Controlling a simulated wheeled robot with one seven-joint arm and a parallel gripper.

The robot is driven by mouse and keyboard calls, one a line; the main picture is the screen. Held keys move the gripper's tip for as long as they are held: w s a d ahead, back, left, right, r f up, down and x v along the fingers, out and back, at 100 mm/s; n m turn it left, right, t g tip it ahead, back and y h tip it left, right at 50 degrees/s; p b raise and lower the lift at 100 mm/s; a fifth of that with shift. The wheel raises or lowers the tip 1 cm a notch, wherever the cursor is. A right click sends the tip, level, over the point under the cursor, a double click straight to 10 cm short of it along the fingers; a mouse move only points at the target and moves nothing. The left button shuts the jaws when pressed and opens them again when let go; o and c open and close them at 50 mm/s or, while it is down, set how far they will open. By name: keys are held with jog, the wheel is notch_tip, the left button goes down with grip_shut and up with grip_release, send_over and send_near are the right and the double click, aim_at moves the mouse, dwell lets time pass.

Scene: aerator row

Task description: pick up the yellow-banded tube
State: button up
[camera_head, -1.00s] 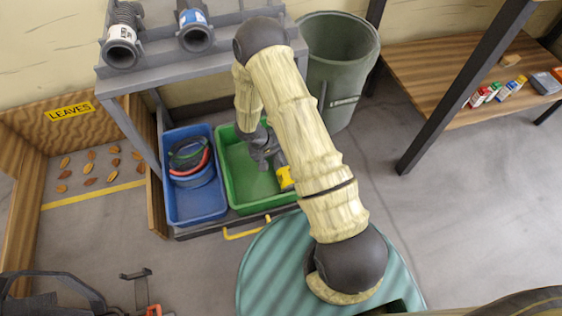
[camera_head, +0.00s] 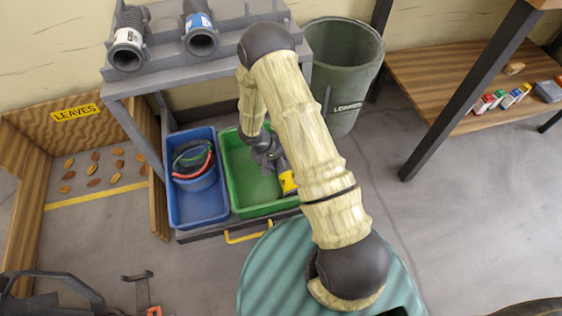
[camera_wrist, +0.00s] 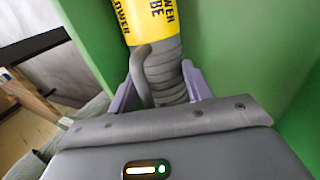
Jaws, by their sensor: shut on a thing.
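The yellow-banded tube (camera_head: 287,184) is at the right side of the green bin (camera_head: 250,197), partly hidden behind my arm. In the wrist view the tube (camera_wrist: 146,22) has a yellow band with black lettering and a grey ribbed neck with a loop beside it. My gripper (camera_head: 267,158) reaches into the green bin. In the wrist view my gripper (camera_wrist: 160,88) has its two purple fingers on either side of the grey ribbed part and is shut on it. Whether the tube touches the bin floor cannot be told.
A blue bin (camera_head: 196,208) with coiled hoses stands left of the green bin. A grey rack (camera_head: 222,66) above holds a white-banded tube (camera_head: 128,45) and a blue-banded tube (camera_head: 200,32). A dark green barrel (camera_head: 342,60) stands behind. Open floor lies to the right.

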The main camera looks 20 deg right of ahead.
notch_tip(320, 180, up, 18)
jog(key=p, duration=0.7)
jog(key=w+r, duration=0.1)
jog(key=r, duration=0.1)
jog(key=w+d+r+p, duration=0.1)
jog(key=w+r, duration=0.1)
jog(key=shift+w+r, duration=0.1)
jog(key=shift+a, duration=0.1)
dwell(0.3)
